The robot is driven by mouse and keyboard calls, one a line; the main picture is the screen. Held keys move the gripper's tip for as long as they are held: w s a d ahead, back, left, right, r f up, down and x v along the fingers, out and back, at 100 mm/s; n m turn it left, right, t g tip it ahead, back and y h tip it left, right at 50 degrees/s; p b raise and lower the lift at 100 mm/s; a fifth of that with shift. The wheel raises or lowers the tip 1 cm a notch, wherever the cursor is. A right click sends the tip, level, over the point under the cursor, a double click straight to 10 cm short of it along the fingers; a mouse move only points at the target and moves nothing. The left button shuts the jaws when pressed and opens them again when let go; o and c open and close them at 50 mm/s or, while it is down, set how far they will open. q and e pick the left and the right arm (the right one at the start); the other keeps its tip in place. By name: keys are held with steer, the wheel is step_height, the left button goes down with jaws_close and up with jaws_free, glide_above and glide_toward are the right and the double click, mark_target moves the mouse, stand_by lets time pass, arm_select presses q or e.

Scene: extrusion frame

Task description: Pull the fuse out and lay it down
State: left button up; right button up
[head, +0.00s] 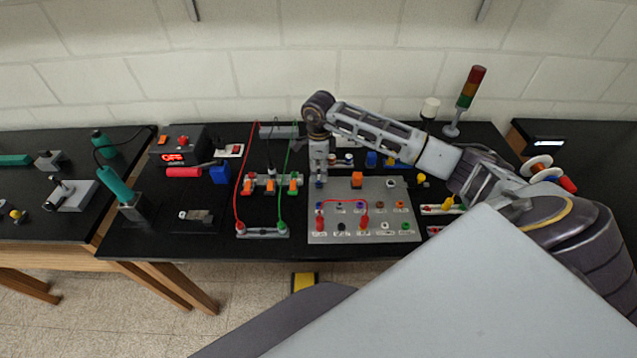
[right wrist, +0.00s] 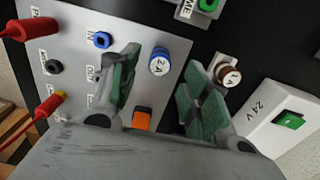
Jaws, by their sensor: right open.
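The grey panel (head: 333,229) lies on the black bench; its surface also fills the left of the right wrist view (right wrist: 65,75). My right gripper (head: 319,182) points down over the panel's far left corner. In the right wrist view it (right wrist: 163,68) is open, its green-padded fingers apart. A blue-topped fuse marked 2A (right wrist: 158,62) stands on the panel and shows in the gap between the fingers. I cannot tell whether a finger touches it. The gripper hides the fuse in the head view. A brown-topped fuse marked 1A (right wrist: 230,76) sits off the panel. My left gripper is out of view.
An orange switch (head: 357,180) is close by on the panel. Red plugs with a red lead (head: 342,201) occupy its left and middle sockets. A white 24V box (right wrist: 285,122) stands beside the brown fuse. A bare bench strip (head: 300,215) lies left of the panel.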

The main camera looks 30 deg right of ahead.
mark_target(319, 177)
steer(key=shift+f+b, duration=1.65)
steer(key=shift+f, duration=0.65)
steer(key=shift+b, duration=0.35)
jaws_close()
stand_by(0.4)
steer(key=shift+r, duration=0.45)
steer(key=shift+r+p, duration=0.3)
steer(key=shift+p, duration=0.05)
steer(key=shift+r+p, duration=1)
steer(key=shift+r, duration=1.25)
steer(key=shift+a, duration=0.1)
